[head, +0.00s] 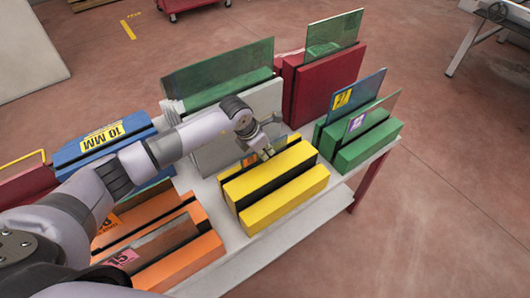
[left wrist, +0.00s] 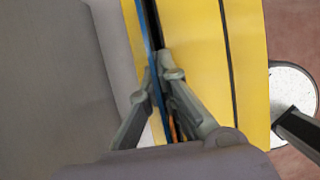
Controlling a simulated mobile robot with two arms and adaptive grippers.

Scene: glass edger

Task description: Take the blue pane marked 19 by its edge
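A thin blue pane (left wrist: 152,25) shows nearly edge-on in the left wrist view, upright along the yellow slotted block (left wrist: 190,40). In the head view, the yellow block (head: 275,192) stands at the front of the table, and an orange label (head: 249,160) on a pane shows just behind it. The number is too small to read. My left gripper (left wrist: 160,75) has one finger on each side of the pane, close against its faces; it also shows over the back of the block in the head view (head: 265,152). My right gripper is not in view.
Left of the yellow block, an orange block (head: 205,248) holds panes. To the right, a green block (head: 368,143) holds a blue pane with a yellow label (head: 357,93) and a greenish one. A large grey block (head: 222,150) stands close behind my left gripper.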

